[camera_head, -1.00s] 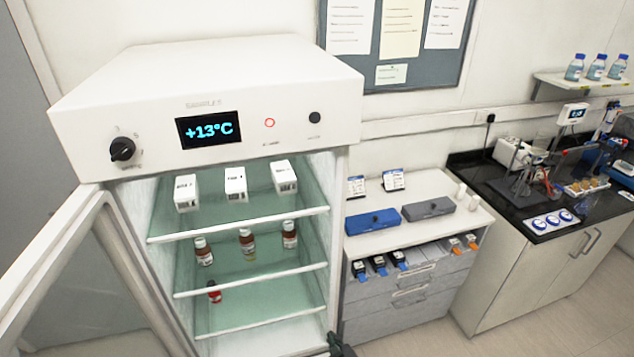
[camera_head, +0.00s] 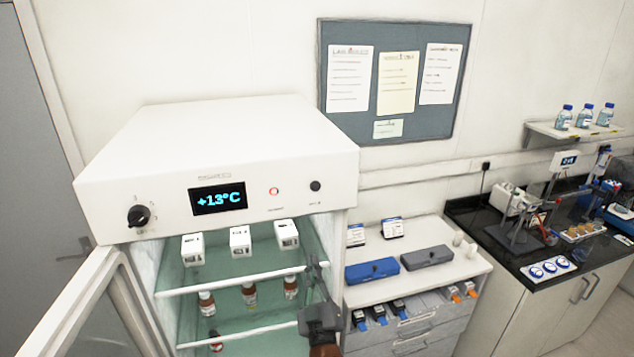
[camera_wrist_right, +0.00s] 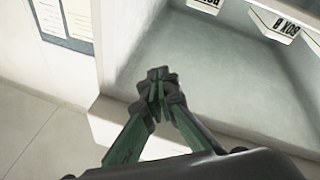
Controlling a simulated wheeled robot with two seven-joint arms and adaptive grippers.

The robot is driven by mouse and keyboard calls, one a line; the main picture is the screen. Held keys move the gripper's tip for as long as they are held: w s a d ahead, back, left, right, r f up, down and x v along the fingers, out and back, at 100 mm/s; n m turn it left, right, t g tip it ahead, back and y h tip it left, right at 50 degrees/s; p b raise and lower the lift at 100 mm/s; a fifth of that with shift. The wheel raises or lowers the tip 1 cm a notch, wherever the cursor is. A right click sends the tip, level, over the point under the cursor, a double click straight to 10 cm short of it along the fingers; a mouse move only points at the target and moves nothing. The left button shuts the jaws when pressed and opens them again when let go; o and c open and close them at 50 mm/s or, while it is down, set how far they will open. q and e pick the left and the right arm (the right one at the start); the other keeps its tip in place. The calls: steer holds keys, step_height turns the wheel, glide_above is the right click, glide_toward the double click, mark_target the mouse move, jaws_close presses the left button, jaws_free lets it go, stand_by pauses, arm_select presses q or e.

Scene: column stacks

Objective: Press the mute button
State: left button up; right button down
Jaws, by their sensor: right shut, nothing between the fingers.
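The sample fridge (camera_head: 262,210) has a white front panel with a display reading +13°C. On the panel's right is a round black button (camera_head: 315,186), whose label is too small to read. Left of it is a red-ringed alarm light (camera_head: 274,191). My right gripper (camera_head: 316,268) points up, below the black button and in front of the fridge opening's right edge, apart from the button. In the right wrist view, its fingers (camera_wrist_right: 160,82) are closed together and empty. The button does not show there. My left gripper is not in view.
The fridge door (camera_head: 90,310) stands open at the left. Boxes (camera_head: 240,241) and brown bottles (camera_head: 249,293) stand on the fridge shelves. A drawer unit (camera_head: 415,272) with blue and grey cases is right of the fridge. The space before the panel is clear.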

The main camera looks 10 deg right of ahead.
mark_target(315, 186)
steer(key=s+r+m+t+h+p, duration=0.1)
steer(key=s+r, duration=0.3)
steer(key=r, duration=0.3)
steer(key=s+r+m+t+h+p, duration=0.1)
steer(key=s+r, duration=0.3)
steer(key=r, duration=0.4)
steer(key=s+d+r+m+t+h+p, duration=0.1)
steer(key=s+r+m+h, duration=0.1)
steer(key=r, duration=0.5)
steer(key=shift+s+r+t+h, duration=0.25)
steer(key=shift+s+t+h, duration=0.25)
steer(key=shift+s, duration=0.6)
steer(key=shift+w, duration=0.1)
steer(key=shift+w+a+b, duration=0.1)
steer(key=shift+w+b, duration=0.85)
steer(key=shift+w, duration=3.4)
